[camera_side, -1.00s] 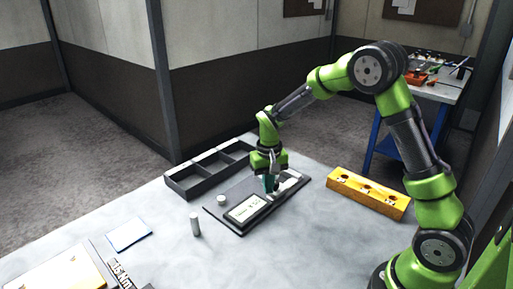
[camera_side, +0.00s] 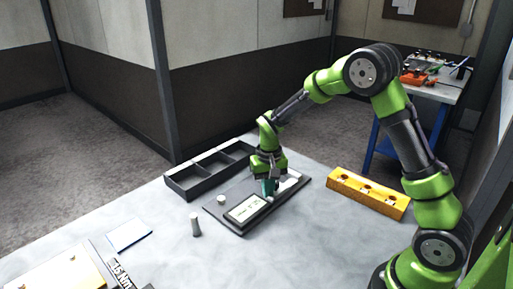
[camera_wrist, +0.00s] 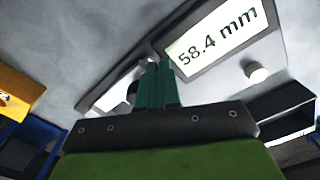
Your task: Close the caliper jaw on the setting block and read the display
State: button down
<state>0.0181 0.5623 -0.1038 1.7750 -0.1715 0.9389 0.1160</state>
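The caliper is a dark flat plate (camera_side: 240,229) on the pale table, with a lit display (camera_side: 247,209). In the wrist view the display (camera_wrist: 215,40) reads 58.4 mm. My gripper (camera_side: 268,194) points down over the plate, just beyond the display. In the wrist view its teal fingers (camera_wrist: 157,70) are side by side with no clear gap. A pale strip (camera_wrist: 118,88) with a dark piece lies beside the fingers; I cannot tell which part is jaw or setting block. The fingers hide the contact spot.
A white round knob (camera_side: 221,200) stands on the plate. A grey cylinder (camera_side: 195,225) stands in front. A dark compartment tray (camera_side: 187,190) lies behind left, a yellow holder (camera_side: 367,193) to the right.

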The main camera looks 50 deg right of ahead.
jog(key=shift+s+d+f, duration=0.1)
jog(key=shift+f, duration=0.15)
jog(key=shift+d, duration=1.2)
jog(key=shift+r, duration=0.1)
jog(key=shift+r, duration=3.55)
jog(key=s+a+r+n+t+y, duration=0.1)
jog(key=s+a+r+t, duration=0.2)
jog(key=s+a+r, duration=0.2)
jog(key=s+a+r+n+t+y, duration=0.1)
jog(key=s+a+r+t, duration=0.3)
jog(key=s+r, duration=0.4)
jog(key=s+a, duration=0.1)
jog(key=s, duration=0.5)
jog(key=shift+s+r, duration=0.15)
jog(key=shift+r, duration=0.2)
